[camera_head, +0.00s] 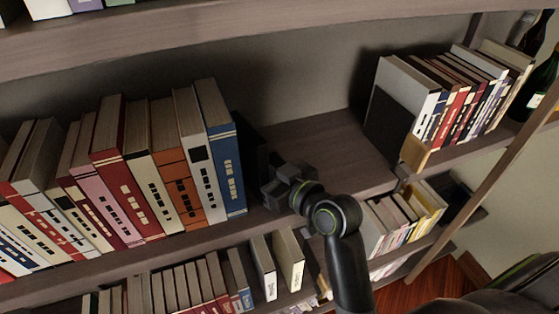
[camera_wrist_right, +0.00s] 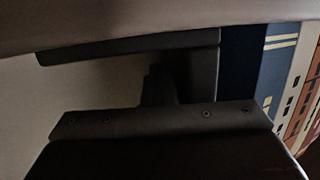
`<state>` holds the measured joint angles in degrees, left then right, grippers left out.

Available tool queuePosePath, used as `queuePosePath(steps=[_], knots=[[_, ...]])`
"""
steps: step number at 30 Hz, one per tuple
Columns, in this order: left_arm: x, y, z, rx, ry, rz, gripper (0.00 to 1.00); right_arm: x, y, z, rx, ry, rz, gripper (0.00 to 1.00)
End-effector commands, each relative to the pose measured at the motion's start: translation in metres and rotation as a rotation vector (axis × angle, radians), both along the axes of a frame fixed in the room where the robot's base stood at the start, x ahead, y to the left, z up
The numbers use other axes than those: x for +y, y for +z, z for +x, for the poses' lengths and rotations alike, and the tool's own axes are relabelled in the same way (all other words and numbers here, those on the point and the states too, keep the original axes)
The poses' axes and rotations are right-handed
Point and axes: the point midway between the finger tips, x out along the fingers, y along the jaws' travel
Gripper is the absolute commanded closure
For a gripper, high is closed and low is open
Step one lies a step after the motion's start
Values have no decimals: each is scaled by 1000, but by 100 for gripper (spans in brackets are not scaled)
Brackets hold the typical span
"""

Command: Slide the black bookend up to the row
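A black bookend (camera_head: 254,165) stands at the right end of the left book row, close beside the blue book (camera_head: 221,150) in the head view. It is dark and partly hidden by my right gripper (camera_head: 284,186), which is just to its right, low over the shelf. Whether a small gap remains between bookend and book, or whether the gripper touches the bookend, I cannot tell. In the right wrist view the blue book (camera_wrist_right: 283,52) shows at the right, beside dark panels. The opening of my right gripper is not clear. My left gripper is out of view.
Another black bookend (camera_head: 391,125) stands at the left of the right-hand book row (camera_head: 470,95). Bare shelf (camera_head: 325,150) lies between the two groups. A wooden block (camera_head: 414,153) is at the front edge. Bottles (camera_head: 540,88) stand at far right. More books fill the shelf below.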

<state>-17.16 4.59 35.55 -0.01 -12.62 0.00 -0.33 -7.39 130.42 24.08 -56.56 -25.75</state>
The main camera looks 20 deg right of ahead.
Motion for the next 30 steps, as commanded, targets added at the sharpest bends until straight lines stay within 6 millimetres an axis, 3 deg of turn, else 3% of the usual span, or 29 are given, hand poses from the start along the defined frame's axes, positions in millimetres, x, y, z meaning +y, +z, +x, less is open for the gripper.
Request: queuePosePath(steps=[30], knots=[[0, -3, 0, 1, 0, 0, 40, 18, -1, 0, 4, 2, 3, 100]])
